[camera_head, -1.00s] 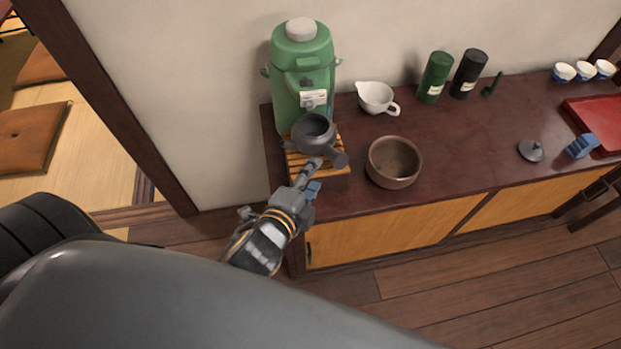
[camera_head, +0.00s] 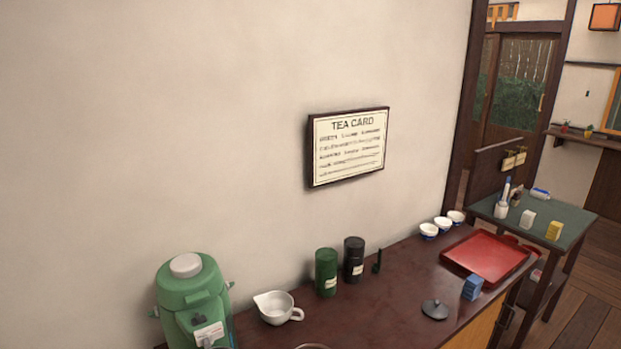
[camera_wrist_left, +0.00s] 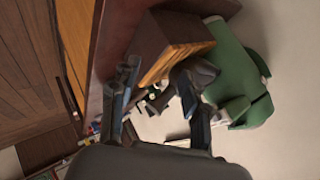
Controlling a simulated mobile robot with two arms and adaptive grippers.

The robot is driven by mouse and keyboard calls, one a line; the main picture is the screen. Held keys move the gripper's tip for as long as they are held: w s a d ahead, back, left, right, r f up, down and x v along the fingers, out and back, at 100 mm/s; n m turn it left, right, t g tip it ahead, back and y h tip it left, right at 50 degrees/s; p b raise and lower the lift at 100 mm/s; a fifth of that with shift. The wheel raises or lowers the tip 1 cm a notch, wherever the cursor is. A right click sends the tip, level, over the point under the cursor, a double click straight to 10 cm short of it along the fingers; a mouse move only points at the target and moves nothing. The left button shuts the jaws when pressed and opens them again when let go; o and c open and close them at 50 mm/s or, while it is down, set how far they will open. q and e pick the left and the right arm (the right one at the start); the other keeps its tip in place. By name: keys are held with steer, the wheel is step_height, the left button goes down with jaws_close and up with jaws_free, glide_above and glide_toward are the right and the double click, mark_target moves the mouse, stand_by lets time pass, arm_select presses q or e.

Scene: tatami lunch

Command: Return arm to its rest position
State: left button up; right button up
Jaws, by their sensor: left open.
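My left gripper (camera_wrist_left: 156,72) shows in the left wrist view with its two fingers spread apart. Nothing is visibly clamped between them. The green hot-water dispenser (camera_wrist_left: 238,68) is at the right of that view. The head view shows neither arm; there the dispenser (camera_head: 190,293) stands at the lower left, and the teapot is out of view.
The dark red counter (camera_head: 385,305) holds a white spouted cup (camera_head: 276,307), green canister (camera_head: 327,271), black canister (camera_head: 354,259), grey lid (camera_head: 435,309), blue block (camera_head: 472,287) and red tray (camera_head: 486,257). A tea card (camera_head: 347,147) hangs on the wall. A green-topped table (camera_head: 560,222) stands at right.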

arm_select(q)
steer(key=s+a+f+n+g+h, duration=0.1)
steer(key=s+f+n+g, duration=0.2)
steer(key=s+n+g, duration=0.45)
steer(key=s+f, duration=0.2)
steer(key=f, duration=1.2)
steer(key=s+f, duration=0.3)
steer(key=f, duration=1)
steer(key=s+a+f+g, duration=0.1)
steer(key=s+a+f, duration=0.2)
steer(key=s+f, duration=1.3)
steer(key=shift+g, duration=0.25)
